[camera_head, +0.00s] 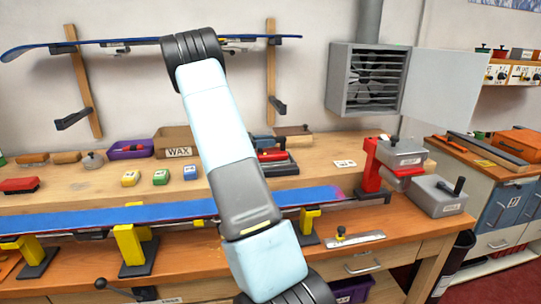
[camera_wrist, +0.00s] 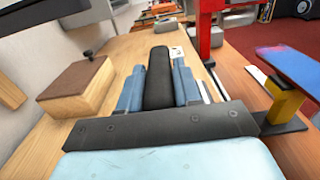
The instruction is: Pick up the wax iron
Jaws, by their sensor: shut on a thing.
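My gripper (camera_wrist: 158,88) is shut on a black handle, which I take to be that of the wax iron (camera_wrist: 160,72). In the wrist view the handle lies between the two blue fingers, and the rest of the iron is hidden. In the head view my gripper (camera_head: 262,142) shows only partly beside my arm, at the back of the bench. A red body, likely the iron (camera_head: 272,155), shows just below it, over a dark base. My arm hides much of this spot, so I cannot tell whether the iron touches the base.
A brown-topped wooden block (camera_wrist: 80,85) stands close to the left of my gripper in the wrist view. A blue ski (camera_head: 100,218) lies on yellow supports in front. A red machine (camera_head: 372,165) stands to the right. A wax box (camera_head: 178,150) is left of my arm.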

